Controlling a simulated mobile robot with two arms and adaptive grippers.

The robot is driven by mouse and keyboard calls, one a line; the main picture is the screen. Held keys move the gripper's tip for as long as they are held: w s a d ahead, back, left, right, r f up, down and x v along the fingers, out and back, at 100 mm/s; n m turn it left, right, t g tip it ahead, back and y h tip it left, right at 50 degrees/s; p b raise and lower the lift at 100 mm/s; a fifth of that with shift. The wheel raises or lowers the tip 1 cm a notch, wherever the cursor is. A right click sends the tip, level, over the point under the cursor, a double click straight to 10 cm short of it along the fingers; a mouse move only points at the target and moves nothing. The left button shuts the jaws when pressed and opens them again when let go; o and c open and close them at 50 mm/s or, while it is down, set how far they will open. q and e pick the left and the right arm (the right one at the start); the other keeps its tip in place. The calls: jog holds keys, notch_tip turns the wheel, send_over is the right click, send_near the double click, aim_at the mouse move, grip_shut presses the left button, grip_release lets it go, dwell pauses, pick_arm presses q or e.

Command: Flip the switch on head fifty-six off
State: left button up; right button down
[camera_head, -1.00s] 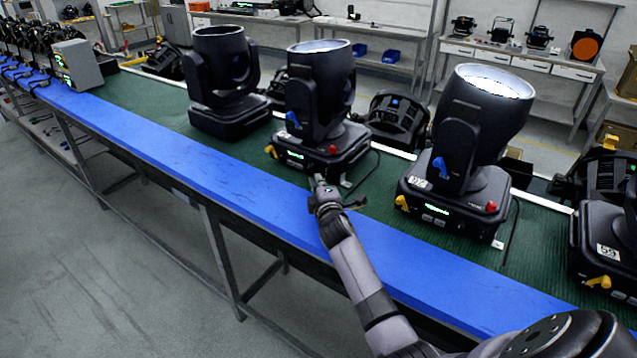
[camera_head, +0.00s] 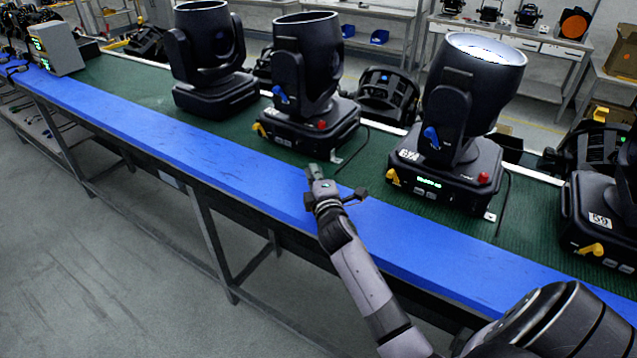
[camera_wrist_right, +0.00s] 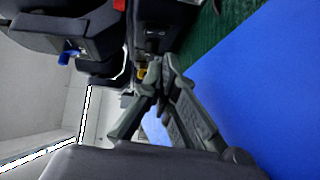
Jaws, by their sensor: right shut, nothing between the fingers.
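Black moving heads stand in a row on the bench. The middle head (camera_head: 304,75) has a dark lens and a dark front panel, with a red rocker or button (camera_head: 321,125) at its base's right end. A head to its right (camera_head: 470,90) has a lit lens and green display; its label is not clearly legible. No label here reads plainly as fifty-six. My right gripper (camera_head: 313,173) is shut and empty, just in front of the middle head's base and apart from it. It also shows in the wrist view (camera_wrist_right: 168,75). My left gripper is out of view.
A dark head (camera_head: 208,55) stands to the left, and one labelled 59 (camera_head: 605,225) at the right edge. The blue bench edge (camera_head: 150,130) is clear. A grey box (camera_head: 55,48) stands at the far left. Yellow latches and cables lie near the bases.

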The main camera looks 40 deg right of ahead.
jog(key=v, duration=0.5)
dwell(0.6)
